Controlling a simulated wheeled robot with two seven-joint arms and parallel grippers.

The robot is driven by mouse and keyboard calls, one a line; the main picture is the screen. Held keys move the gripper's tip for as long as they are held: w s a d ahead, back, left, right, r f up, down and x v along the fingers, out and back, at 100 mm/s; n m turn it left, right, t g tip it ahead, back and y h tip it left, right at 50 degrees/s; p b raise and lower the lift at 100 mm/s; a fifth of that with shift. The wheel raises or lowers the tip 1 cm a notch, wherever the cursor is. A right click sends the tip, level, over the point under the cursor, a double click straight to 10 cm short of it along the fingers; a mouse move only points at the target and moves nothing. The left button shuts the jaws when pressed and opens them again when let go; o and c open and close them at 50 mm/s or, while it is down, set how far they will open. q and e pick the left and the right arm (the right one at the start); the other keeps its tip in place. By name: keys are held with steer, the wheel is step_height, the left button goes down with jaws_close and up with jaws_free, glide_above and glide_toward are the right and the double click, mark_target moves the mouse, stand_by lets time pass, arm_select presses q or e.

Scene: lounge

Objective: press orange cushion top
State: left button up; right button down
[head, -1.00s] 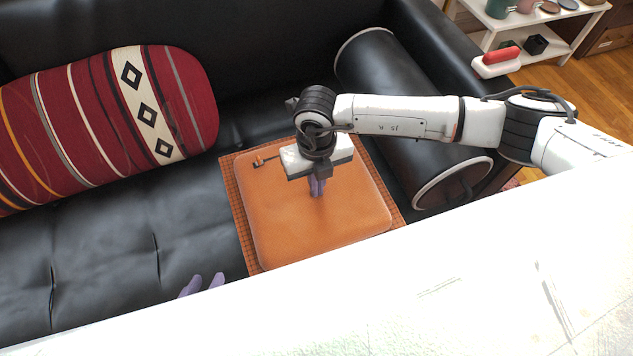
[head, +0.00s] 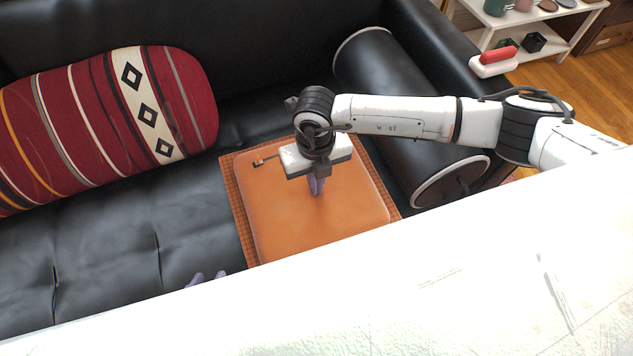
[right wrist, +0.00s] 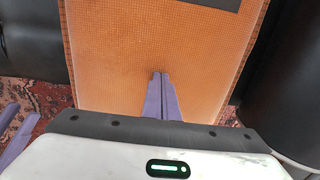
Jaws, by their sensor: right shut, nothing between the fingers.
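The orange cushion (head: 320,225) is square with rounded corners and lies flat on an orange checked mat (head: 239,215) on the black sofa seat. A small dark tag with a cord lies at its far left. My right gripper (head: 316,192) points down over the middle of the cushion, fingers shut and empty; whether the tips touch it I cannot tell. In the right wrist view its purple fingers (right wrist: 160,76) lie together before an orange gridded surface.
A red striped cushion (head: 90,120) leans on the sofa back at left. A black cylindrical bolster (head: 385,75) lies right of the orange cushion, behind my right arm. A white shelf unit (head: 555,45) stands at upper right. The sofa seat left of the mat is clear.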

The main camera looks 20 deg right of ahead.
step_height(320, 180, up, 10)
steer(key=shift+r+p, duration=0.25)
steer(key=shift+p, duration=0.05)
stand_by(1.2)
